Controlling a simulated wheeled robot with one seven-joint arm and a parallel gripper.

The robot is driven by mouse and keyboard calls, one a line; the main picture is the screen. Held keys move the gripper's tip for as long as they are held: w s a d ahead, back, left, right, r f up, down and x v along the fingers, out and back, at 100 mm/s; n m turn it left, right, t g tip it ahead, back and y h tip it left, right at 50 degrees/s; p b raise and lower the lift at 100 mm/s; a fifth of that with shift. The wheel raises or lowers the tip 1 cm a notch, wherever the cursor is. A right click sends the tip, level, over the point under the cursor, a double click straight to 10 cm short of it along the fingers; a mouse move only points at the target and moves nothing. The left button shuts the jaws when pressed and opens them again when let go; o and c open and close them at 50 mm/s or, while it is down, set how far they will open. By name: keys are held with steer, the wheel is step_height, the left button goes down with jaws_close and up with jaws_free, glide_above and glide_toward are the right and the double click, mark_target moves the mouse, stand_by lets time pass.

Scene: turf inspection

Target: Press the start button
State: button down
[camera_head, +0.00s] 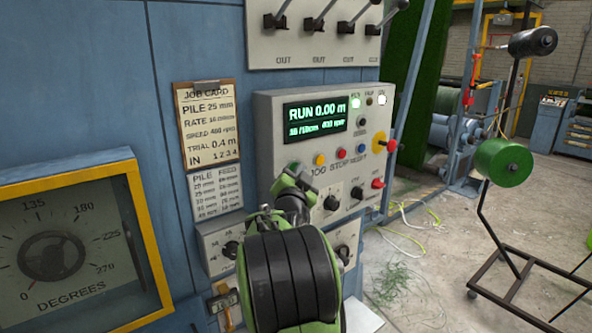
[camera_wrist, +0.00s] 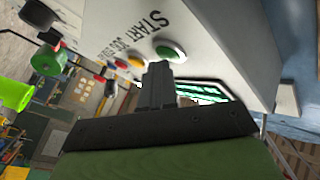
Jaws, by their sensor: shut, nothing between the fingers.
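The green start button (camera_wrist: 171,52) shows in the wrist view below the printed word START on the grey control box. My gripper (camera_wrist: 158,68) is shut, and its fingertips appear just beside the button in the wrist view; I cannot tell whether they touch it. In the head view my gripper (camera_head: 298,170) is at the lower left of the grey control box (camera_head: 268,115), and my arm hides the button there. The green display (camera_head: 315,116) reads RUN 0.00 m.
Yellow (camera_head: 319,159), red (camera_head: 341,153) and blue buttons sit right of my gripper. A red-and-yellow knob (camera_head: 384,146) projects at the box's right edge. A job card (camera_head: 207,125) hangs at left. A stand with a green spool (camera_head: 503,161) is on the floor at right.

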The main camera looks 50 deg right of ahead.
steer(key=shift+w, duration=0.1)
stand_by(0.4)
steer(key=shift+s+a+b, duration=0.25)
steer(key=shift+s+b, duration=0.5)
steer(key=shift+s, duration=0.1)
steer(key=s+b, duration=0.1)
steer(key=s, duration=0.1)
steer(key=s+a+b, duration=0.1)
steer(key=s, duration=0.2)
steer(key=shift+b, duration=0.35)
